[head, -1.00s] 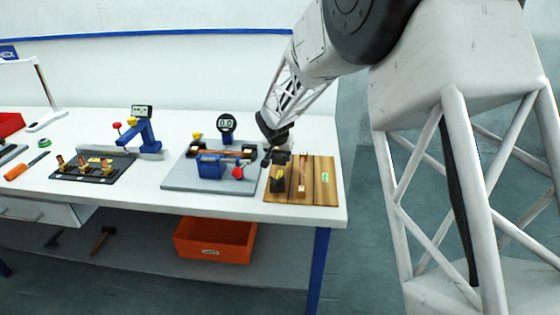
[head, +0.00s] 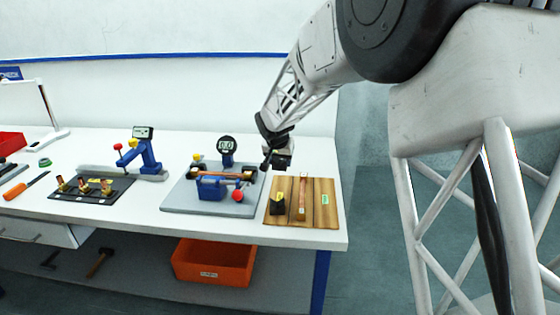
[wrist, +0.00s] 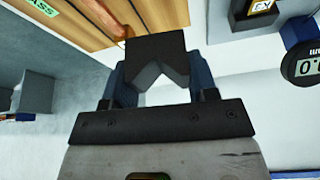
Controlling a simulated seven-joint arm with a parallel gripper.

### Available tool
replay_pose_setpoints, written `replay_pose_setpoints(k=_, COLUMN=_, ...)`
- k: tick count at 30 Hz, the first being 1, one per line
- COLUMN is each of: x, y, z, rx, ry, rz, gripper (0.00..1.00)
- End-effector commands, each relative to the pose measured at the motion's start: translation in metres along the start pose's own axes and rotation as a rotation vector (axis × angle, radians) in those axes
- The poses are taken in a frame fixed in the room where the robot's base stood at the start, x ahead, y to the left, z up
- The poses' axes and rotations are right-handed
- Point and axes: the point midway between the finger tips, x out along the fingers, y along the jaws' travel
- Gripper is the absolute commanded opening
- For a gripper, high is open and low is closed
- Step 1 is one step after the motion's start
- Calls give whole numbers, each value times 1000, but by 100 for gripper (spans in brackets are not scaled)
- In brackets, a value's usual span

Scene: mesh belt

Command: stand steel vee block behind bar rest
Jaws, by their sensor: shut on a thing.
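My gripper (head: 281,152) is shut on a dark block with a V notch, the steel vee block (wrist: 155,48). In the wrist view it sits between the blue fingers (wrist: 160,85), notch toward the palm. In the head view the vee block (head: 282,162) hangs at the back edge of the wooden board (head: 314,216), apparently above the table. A black block with a yellow label (head: 277,205) stands at the board's left, beside a copper bar (head: 302,203). I cannot tell for sure which part is the bar rest. The vee block's underside is hidden.
Left of the board is a grey plate (head: 180,207) with a blue clamp (head: 211,188), red knob (head: 238,195), dial gauge (head: 227,144) and copper bar. An orange bin (head: 213,262) sits below.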

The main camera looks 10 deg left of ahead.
Motion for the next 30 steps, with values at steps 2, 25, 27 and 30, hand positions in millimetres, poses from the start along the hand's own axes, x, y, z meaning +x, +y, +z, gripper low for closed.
replay_pose_setpoints(k=2, x=-1, y=0, z=0, rx=0, ry=1, rz=-1, gripper=9)
replay_pose_setpoints(k=25, x=12, y=-3, z=-28, rx=-186, ry=2, rz=-79, gripper=9)
replay_pose_setpoints(k=27, x=15, y=-4, z=-33, rx=-227, ry=1, rz=-96, gripper=9)
replay_pose_setpoints(k=30, x=18, y=-5, z=-41, rx=-284, ry=2, rz=-120, gripper=9)
